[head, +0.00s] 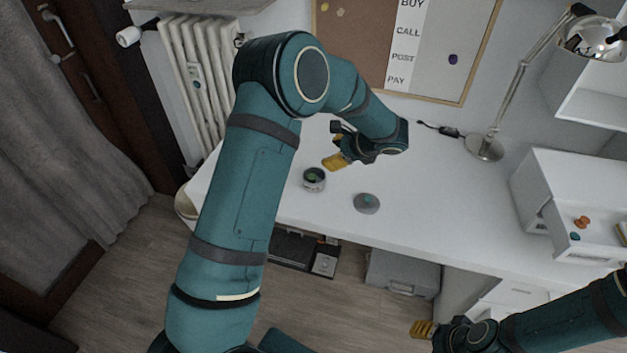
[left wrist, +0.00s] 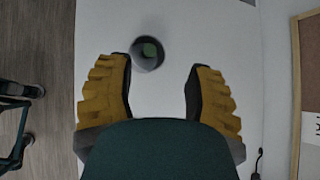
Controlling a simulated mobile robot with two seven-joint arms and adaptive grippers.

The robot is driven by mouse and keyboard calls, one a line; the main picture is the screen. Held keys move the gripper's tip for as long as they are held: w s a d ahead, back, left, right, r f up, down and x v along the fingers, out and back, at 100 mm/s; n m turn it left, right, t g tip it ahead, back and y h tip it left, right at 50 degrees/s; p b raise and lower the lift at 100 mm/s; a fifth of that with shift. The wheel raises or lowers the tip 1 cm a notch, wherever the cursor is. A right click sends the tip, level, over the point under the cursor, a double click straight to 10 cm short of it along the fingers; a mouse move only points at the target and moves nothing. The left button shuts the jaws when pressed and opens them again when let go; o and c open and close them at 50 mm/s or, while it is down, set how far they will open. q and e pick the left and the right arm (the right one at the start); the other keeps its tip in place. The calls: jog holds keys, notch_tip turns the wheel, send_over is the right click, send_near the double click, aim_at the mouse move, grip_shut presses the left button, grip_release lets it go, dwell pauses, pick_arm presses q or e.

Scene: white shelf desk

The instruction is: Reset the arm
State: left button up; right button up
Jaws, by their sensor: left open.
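My left gripper (head: 336,161) is above the left part of the white desk (head: 440,205), with yellow fingertips. In the left wrist view its two fingers (left wrist: 158,92) are wide apart with nothing between them. A small round container (head: 314,179) with something green inside stands on the desk close to the left gripper; in the left wrist view it (left wrist: 147,53) is beyond the fingertips. A round grey disc (head: 366,203) lies on the desk to its right. My right gripper (head: 424,329) is low at the front right, off the desk; its opening is too unclear to tell.
A desk lamp (head: 485,147) stands at the back right. A white drawer unit (head: 575,185) with an open drawer holding small items is at the right. A pinboard (head: 425,40) hangs behind, and a radiator (head: 205,75) is at the left. The desk's middle is clear.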

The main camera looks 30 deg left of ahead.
pick_arm(q)
jog(key=shift+s+d+r, duration=0.1)
jog(key=shift+d+r, duration=0.25)
jog(key=shift+d, duration=0.05)
jog(key=s+d+f+n+h, duration=0.6)
jog(key=s+d+f+n, duration=0.2)
jog(key=s, duration=0.4)
jog(key=s+d+f+n+h, duration=0.7)
jog(key=s+d+f+n, duration=0.2)
jog(key=s, duration=0.4)
jog(key=shift+s+d+f, duration=0.3)
jog(key=shift+d+f, duration=0.1)
jog(key=shift+f, duration=0.35)
